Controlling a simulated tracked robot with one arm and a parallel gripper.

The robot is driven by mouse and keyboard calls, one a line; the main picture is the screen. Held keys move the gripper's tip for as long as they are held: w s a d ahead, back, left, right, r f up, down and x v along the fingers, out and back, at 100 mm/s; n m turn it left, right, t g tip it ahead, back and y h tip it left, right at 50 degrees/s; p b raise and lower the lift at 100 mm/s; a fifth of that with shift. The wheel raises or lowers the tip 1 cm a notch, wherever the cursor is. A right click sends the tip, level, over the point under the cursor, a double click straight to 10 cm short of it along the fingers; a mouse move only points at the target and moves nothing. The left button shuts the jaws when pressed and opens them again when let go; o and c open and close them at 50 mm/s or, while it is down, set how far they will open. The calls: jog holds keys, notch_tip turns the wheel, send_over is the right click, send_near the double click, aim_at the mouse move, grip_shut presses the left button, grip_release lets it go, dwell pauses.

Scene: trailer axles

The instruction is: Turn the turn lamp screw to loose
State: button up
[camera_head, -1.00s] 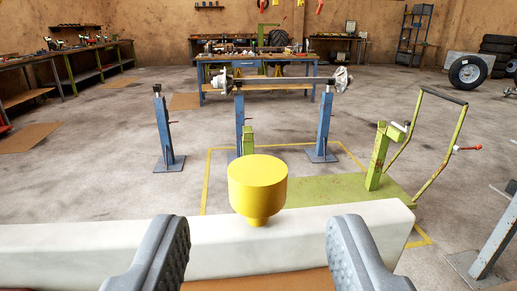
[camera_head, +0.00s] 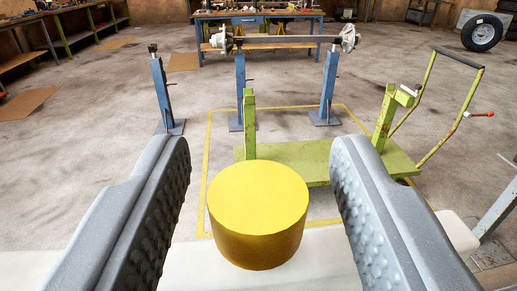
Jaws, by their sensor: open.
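A yellow round knob (camera_head: 258,215), which looks like the turn lamp screw, stands up at the white beam (camera_head: 330,262) in the lower middle. Its flat top faces me, and its narrower stem is hidden beneath it. My gripper (camera_head: 262,165) is open, with one grey ridged finger on the left and one on the right. The knob lies between the two fingers in the picture, with a gap on each side. I cannot tell whether the fingertips are level with the knob. No lamp shows.
Beyond the beam stands a green trolley (camera_head: 318,163) with a tall handle on the right. Blue stands (camera_head: 163,90) hold an axle (camera_head: 285,41) farther back. A blue workbench (camera_head: 258,25) is behind them. Open concrete floor lies to the left.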

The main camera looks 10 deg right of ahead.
jog(key=shift+w+f+p, duration=0.1)
jog(key=shift+w+p, duration=0.2)
jog(key=shift+w, duration=0.05)
jog(key=c, duration=1)
jog(key=shift+a, duration=0.1)
